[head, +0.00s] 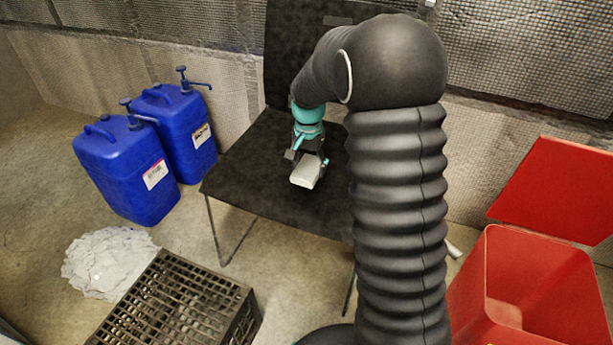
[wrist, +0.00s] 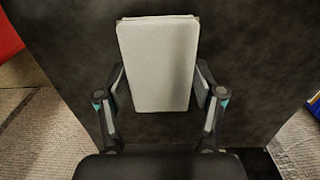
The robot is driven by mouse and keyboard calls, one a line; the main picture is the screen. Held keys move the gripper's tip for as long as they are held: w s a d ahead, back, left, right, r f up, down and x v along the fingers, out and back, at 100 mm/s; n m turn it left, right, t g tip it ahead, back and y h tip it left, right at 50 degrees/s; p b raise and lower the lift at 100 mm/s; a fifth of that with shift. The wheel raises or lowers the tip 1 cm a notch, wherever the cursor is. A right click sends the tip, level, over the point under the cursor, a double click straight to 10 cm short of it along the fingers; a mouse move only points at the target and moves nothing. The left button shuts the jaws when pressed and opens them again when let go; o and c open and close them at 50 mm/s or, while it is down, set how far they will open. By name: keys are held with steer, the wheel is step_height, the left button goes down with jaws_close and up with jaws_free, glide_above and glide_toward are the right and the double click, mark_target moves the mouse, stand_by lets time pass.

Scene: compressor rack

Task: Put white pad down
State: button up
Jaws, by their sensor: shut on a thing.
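The white pad (head: 306,171) is a pale block over the seat of the black chair (head: 262,172) in the head view. In the wrist view the white pad (wrist: 158,62) lies lengthwise between the two fingers. My gripper (head: 309,160) is shut on the pad, with a finger against each long side; it also shows in the wrist view (wrist: 160,90). The dark seat fills the background behind the pad. I cannot tell whether the pad touches the seat or is a little above it.
Two blue jerrycans (head: 127,170) with pumps stand left of the chair. A crumpled grey-white heap (head: 105,262) and a dark slatted crate (head: 172,305) are on the floor at front left. An open red bin (head: 530,290) stands at right. The seat around the pad looks clear.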

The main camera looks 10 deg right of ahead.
mark_target(307, 176)
steer(key=shift+w+a+f, duration=0.15)
steer(key=shift+a+f, duration=0.05)
steer(key=shift+f, duration=1.95)
steer(key=shift+f, duration=0.15)
steer(key=o, duration=1)
